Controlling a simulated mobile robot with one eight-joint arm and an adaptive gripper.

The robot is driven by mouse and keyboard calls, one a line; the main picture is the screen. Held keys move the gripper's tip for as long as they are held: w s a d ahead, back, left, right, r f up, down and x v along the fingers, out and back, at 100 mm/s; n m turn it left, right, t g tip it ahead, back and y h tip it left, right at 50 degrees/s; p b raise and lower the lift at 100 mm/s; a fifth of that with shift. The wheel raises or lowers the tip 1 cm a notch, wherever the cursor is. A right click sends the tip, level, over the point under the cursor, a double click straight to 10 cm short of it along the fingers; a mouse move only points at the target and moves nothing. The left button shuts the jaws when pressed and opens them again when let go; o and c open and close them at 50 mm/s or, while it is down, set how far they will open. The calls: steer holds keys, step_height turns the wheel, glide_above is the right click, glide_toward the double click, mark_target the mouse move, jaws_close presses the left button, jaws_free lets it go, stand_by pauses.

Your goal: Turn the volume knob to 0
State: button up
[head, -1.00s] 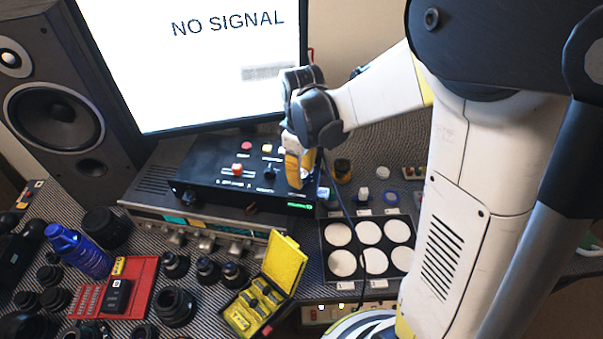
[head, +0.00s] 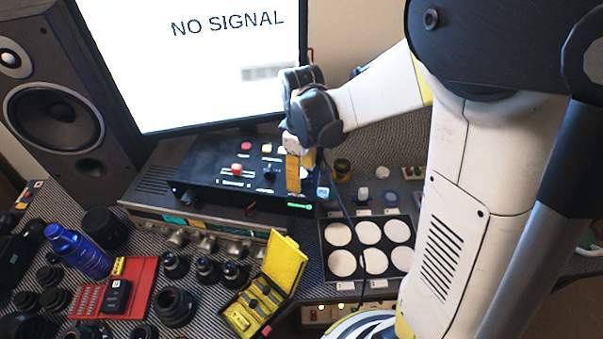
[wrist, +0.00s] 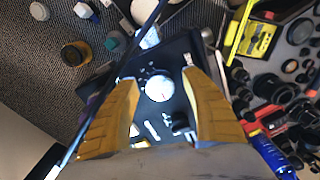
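In the wrist view, a round pale knob (wrist: 159,88) with a small red mark sits on the dark panel of a black control box (head: 212,178). I take it as the volume knob, though no readable label shows. My gripper (wrist: 163,78) points down at it, its two yellow fingers apart on either side of the knob. Narrow gaps seem to separate the fingers from the knob; contact cannot be told. In the head view my gripper (head: 294,188) is over the box's right end and hides the knob.
The box carries red buttons (head: 246,146) and a black knob (head: 269,171). It rests on a silver amplifier (head: 150,187), with a monitor (head: 200,70) behind. A tray with white discs (head: 325,262) lies right. A yellow case (head: 285,262) and lens parts crowd the front.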

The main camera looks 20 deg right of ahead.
mark_target(302, 173)
step_height(302, 173, up, 12)
stand_by(0.5)
stand_by(0.3)
steer(key=s+f+m+t+b, duration=0.1)
steer(key=s+m+t+b, duration=0.1)
steer(key=s+m+t, duration=0.5)
steer(key=s+m, duration=0.2)
steer(key=s, duration=0.3)
steer(key=shift+s+f, duration=0.25)
steer(key=shift+a, duration=0.1)
stand_by(1.3)
